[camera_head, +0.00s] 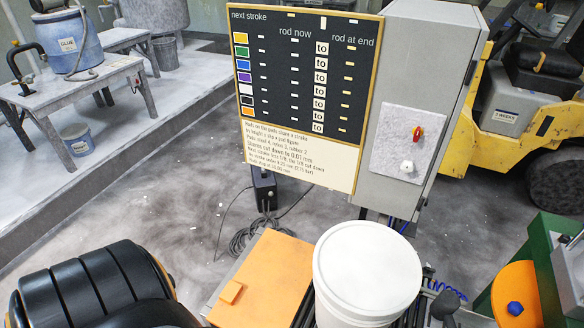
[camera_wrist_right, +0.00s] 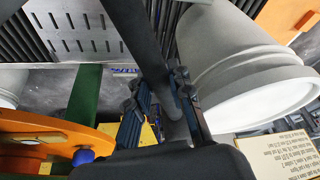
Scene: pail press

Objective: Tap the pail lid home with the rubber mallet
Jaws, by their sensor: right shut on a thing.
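The white pail (camera_head: 330,312) stands at the lower middle of the head view with its round white lid (camera_head: 368,262) on top. I cannot tell whether the lid is fully seated. In the right wrist view the pail (camera_wrist_right: 225,45) lies to the right, with its pale round lid end (camera_wrist_right: 275,95) facing lower right. My right gripper (camera_wrist_right: 165,98) is shut on a dark rod, which looks like the mallet handle (camera_wrist_right: 147,45), beside the pail. The mallet's head cannot be made out. My left gripper is not in view.
An orange panel (camera_head: 265,275) lies left of the pail. A green machine (camera_head: 555,255) with an orange disc (camera_head: 518,285) stands to the right. A sign board (camera_head: 305,85) and a grey cabinet (camera_head: 425,70) rise behind. Cables (camera_head: 245,238) lie on the floor.

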